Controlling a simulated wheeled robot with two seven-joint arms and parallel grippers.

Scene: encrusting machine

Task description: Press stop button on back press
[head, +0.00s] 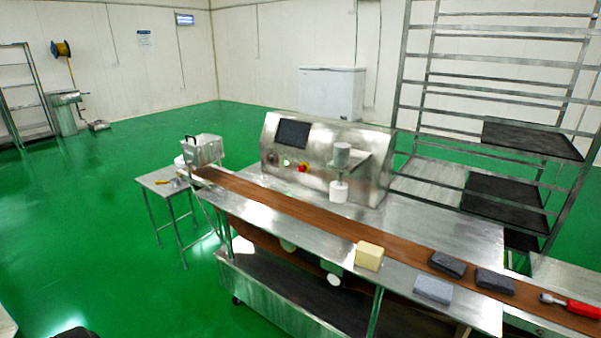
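The steel machine (236,262) stands in the middle of the head view, with a control housing (372,150) at its back. The housing's sloped front has a dark screen (293,133). Below the screen are a red stop button on a yellow base (303,168), a small green-lit button (286,162) and a dark knob (271,158). A press head with a white cylinder (339,190) stands right of the red button. Neither gripper can be made out. A small dark shape at the bottom left edge is too cut off to identify.
A brown conveyor belt (312,217) crosses the machine's front. A yellow block (369,255), several grey blocks (433,289) and a red-handled tool (572,305) lie along it. A small side table (165,183) stands left, a tall rack (407,65) right.

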